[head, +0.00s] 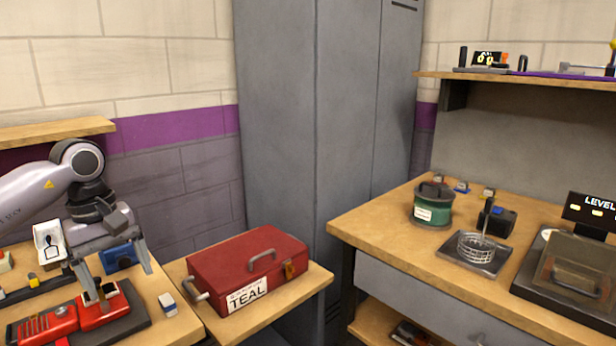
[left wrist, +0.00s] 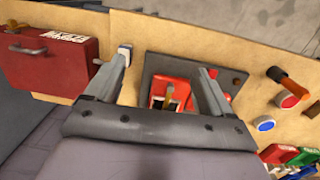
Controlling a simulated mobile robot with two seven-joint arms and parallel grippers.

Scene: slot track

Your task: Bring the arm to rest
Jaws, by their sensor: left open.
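My left arm comes in from the left in the head view. My left gripper (head: 120,284) points down with its two fingers spread. It is over a red car-like piece with an open top (head: 104,312) on a dark base plate (head: 132,320). In the left wrist view the open gripper (left wrist: 163,66) has the red piece (left wrist: 170,92) between and beyond its fingers. Nothing is seen held in the jaws. I cannot tell whether a finger touches the red piece. My right gripper is not in view.
A red toolbox (head: 246,262) labelled TEAL stands right of the gripper. A blue box (head: 122,257) and a small white-blue block (head: 167,303) are close by. A wooden shelf (head: 60,130) is on the wall behind the arm. The right bench holds a green tin (head: 433,206) and a wire basket (head: 476,247).

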